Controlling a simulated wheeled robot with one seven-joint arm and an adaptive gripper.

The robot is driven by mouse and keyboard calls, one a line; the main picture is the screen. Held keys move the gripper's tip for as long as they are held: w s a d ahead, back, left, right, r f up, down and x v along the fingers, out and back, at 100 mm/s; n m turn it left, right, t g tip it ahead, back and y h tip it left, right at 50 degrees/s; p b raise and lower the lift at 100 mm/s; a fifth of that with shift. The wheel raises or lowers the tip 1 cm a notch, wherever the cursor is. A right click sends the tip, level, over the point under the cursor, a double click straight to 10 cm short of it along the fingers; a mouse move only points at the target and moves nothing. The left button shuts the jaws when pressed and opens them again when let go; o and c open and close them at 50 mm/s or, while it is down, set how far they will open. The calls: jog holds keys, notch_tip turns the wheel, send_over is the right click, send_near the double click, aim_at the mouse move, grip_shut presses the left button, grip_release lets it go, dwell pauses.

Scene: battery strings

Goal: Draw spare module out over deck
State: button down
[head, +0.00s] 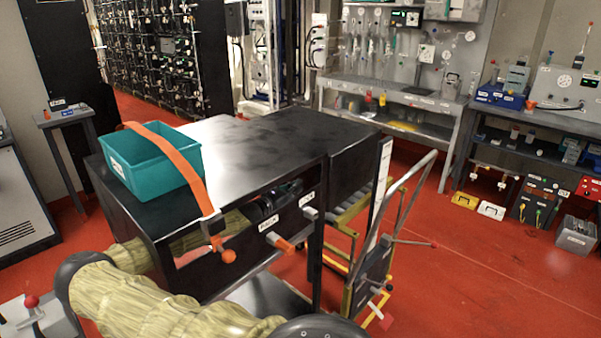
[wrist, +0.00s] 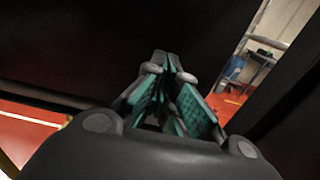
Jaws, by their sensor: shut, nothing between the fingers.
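My gripper (wrist: 172,88) shows in the wrist view with its green-padded fingers close together and nothing seen between them. Dark surfaces surround it there. In the head view my sleeved arm reaches into the open front of a black cabinet (head: 255,145), and the gripper end is in shadow under its top. I cannot make out a spare module for certain in either view; the cabinet's inside is dark and partly hidden by the arm. A grey flat surface (head: 262,293), possibly a deck, lies low in front of the cabinet; I cannot tell for sure.
A teal bin (head: 150,165) sits on the cabinet top under an orange strap (head: 178,150). Red floor (head: 490,270) is open farther right.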

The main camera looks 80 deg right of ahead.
jog(key=b+v, duration=0.2)
jog(key=v, duration=0.9)
jog(key=shift+r+b, duration=0.2)
jog(key=shift+b, duration=0.15)
jog(key=shift+a, duration=0.1)
